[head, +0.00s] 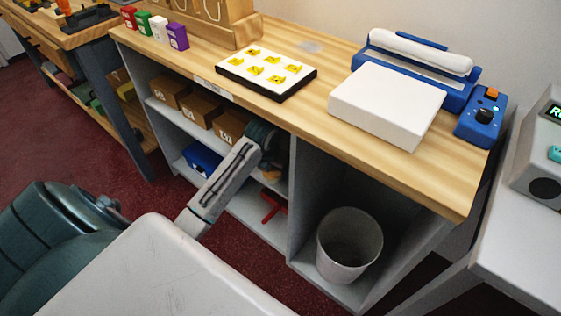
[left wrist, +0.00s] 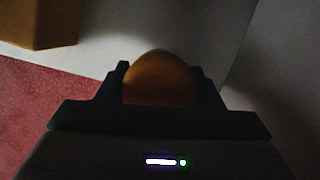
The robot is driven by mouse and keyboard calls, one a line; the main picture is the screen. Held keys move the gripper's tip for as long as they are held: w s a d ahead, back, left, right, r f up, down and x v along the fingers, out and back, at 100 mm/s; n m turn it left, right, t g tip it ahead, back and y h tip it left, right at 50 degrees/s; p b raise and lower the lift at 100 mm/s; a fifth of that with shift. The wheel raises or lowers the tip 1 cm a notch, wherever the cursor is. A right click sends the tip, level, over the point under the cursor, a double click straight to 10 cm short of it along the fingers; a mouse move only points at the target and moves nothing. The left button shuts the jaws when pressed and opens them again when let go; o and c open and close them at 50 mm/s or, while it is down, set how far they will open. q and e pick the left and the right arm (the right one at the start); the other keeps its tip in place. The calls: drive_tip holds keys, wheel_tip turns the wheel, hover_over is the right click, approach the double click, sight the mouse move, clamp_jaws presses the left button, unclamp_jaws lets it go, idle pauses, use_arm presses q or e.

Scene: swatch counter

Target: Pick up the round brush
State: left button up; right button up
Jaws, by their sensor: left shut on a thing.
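The round brush (left wrist: 160,80) shows in the left wrist view as a rounded orange-brown top; its lower part is hidden by my gripper. My left gripper (left wrist: 160,95) is shut on it, with one dark finger on each side. In the head view my left arm reaches to the front of the counter's shelves, and the dark wrist hides most of my left gripper (head: 270,160). My right gripper is not in view.
The wooden counter (head: 310,115) carries a black-edged swatch board (head: 265,73), a white box (head: 388,103) and a blue machine (head: 481,118). Shelf boxes (head: 198,107) stand close to my left arm. A grey bin (head: 349,245) stands in the right bay.

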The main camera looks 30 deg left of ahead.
use_arm(q)
drive_tip(key=s+a, duration=0.1)
drive_tip(key=s, duration=1.3)
drive_tip(key=shift+a+p, duration=0.35)
drive_tip(key=shift+s, duration=0.1)
drive_tip(key=o, duration=0.4)
drive_tip(key=shift+c, duration=1.2)
